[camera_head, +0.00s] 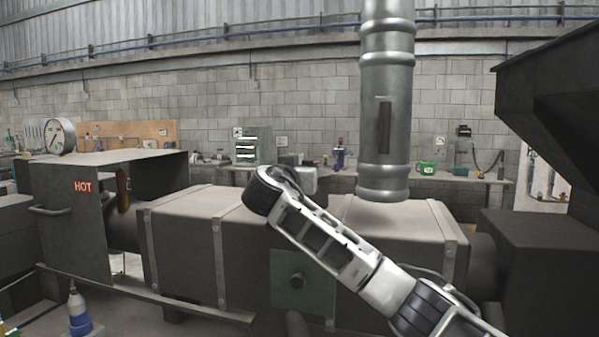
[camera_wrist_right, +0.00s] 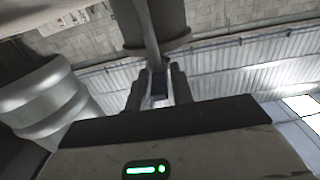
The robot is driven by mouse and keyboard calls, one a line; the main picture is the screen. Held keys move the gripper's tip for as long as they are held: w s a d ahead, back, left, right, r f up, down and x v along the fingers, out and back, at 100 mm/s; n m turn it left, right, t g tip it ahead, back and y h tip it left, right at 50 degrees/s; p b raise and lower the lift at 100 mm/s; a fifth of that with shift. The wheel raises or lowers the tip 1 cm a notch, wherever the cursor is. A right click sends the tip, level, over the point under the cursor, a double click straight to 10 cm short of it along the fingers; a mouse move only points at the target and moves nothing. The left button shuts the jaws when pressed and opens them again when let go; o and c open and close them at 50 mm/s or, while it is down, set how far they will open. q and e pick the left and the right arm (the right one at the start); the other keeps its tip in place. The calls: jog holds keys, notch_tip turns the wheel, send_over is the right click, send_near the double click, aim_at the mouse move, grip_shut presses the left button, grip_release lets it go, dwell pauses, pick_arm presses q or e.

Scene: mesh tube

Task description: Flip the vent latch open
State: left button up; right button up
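My right arm (camera_head: 325,240) reaches in from the lower right of the head view, in front of the dark barrel housing. Its gripper does not show there. In the right wrist view the two dark fingers of my right gripper (camera_wrist_right: 158,90) stand upright and close together. A narrow dark bar (camera_wrist_right: 150,40) comes down from a dark round part above and its lower end lies between or just behind the fingers. Whether they touch it is unclear. I cannot make out for sure which part is the vent latch. My left gripper is in neither view.
A ribbed metal duct (camera_head: 386,100) with a dark slot hangs above the barrel housing (camera_head: 185,240); it also shows in the wrist view (camera_wrist_right: 45,100). A box with a HOT label (camera_head: 83,187) stands left. A dark hopper (camera_head: 560,90) overhangs at right. A bottle (camera_head: 78,312) stands lower left.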

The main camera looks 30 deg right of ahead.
grip_shut()
